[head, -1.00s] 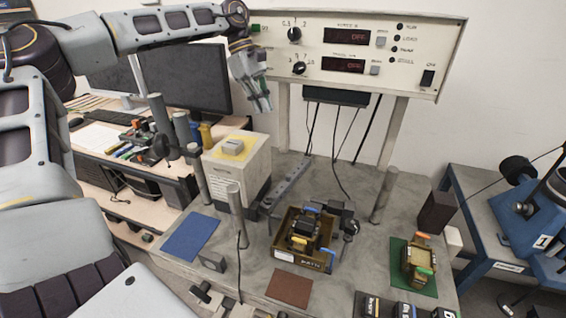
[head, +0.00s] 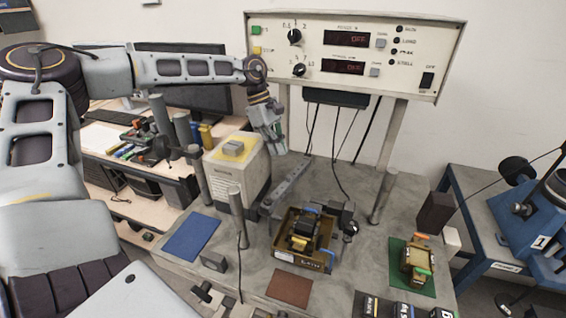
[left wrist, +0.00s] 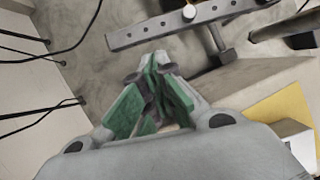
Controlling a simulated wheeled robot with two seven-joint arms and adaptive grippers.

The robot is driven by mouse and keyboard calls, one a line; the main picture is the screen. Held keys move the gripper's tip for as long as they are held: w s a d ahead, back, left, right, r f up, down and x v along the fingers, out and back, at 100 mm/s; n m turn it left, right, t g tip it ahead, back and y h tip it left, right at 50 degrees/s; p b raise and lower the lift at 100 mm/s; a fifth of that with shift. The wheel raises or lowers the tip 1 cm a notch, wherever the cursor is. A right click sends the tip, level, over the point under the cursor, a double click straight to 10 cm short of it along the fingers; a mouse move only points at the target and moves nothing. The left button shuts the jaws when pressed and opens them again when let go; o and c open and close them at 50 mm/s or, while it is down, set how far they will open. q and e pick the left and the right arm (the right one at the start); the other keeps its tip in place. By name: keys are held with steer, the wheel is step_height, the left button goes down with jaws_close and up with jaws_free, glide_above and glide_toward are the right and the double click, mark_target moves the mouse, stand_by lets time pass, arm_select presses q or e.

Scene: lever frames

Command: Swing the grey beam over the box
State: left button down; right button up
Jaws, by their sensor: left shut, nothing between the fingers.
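The grey beam (head: 290,184), a bar with holes, lies at an angle above the bench behind the brown box. In the left wrist view the beam (left wrist: 160,33) crosses the top, with a pale round knob on it. The open brown box (head: 285,256) stands on the bench and holds a dark and yellow part. My left gripper (head: 279,143) is shut and empty, above the beam's far end and apart from it. Its green-padded fingers (left wrist: 154,78) meet below the beam in the left wrist picture. My right gripper is not in view.
A cream cabinet with a yellow top (head: 252,158) stands close left of the beam. A post (head: 236,215) rises left of the brown box. A control panel (head: 350,50) stands on legs behind, with cables hanging. A green mat (head: 398,282) with a part lies right.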

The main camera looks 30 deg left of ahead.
arm_select(q)
steer(key=shift+p+x, duration=0.3)
steer(key=shift+x, duration=2.5)
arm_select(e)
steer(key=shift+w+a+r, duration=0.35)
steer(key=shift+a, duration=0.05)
arm_select(q)
steer(key=shift+a+r, duration=0.1)
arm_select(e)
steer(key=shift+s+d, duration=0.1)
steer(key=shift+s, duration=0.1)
